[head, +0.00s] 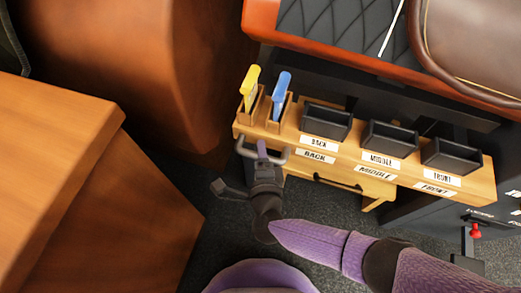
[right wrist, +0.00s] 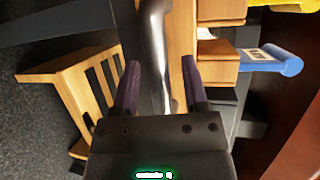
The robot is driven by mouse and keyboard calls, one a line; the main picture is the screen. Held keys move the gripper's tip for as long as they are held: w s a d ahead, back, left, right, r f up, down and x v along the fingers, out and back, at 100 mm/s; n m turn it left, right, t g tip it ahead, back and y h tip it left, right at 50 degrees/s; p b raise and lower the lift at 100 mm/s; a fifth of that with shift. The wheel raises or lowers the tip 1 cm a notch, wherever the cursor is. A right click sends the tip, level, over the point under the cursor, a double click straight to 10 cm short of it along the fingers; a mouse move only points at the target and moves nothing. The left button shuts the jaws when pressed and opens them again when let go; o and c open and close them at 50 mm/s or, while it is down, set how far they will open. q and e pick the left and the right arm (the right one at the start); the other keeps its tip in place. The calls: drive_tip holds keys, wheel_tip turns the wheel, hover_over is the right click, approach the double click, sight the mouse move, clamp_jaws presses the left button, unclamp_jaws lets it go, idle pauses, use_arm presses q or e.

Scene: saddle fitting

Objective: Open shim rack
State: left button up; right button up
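The shim rack (head: 390,178) is a light wooden shelf with BACK, MIDDLE and FRONT labels. A grey metal bar handle (head: 243,147) sticks out at its left front end. My right gripper (head: 262,152) is at this handle. In the right wrist view the handle (right wrist: 156,45) runs between the two purple fingers (right wrist: 160,85), with small gaps at the sides, so the gripper looks open around it. A slotted wooden piece (right wrist: 62,85) shows left of the fingers; a wooden part with a dark opening (head: 375,186) is below the shelf. My left gripper is not in view.
Three black bins (head: 326,122) stand on the shelf. Yellow (head: 250,85) and blue (head: 281,88) handled tools stand in wooden holders at its left end. A large wooden block (head: 60,170) is at left. A red-knobbed lever (head: 475,232) is at right. Dark floor lies between.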

clamp_jaws()
idle(0.5)
idle(0.7)
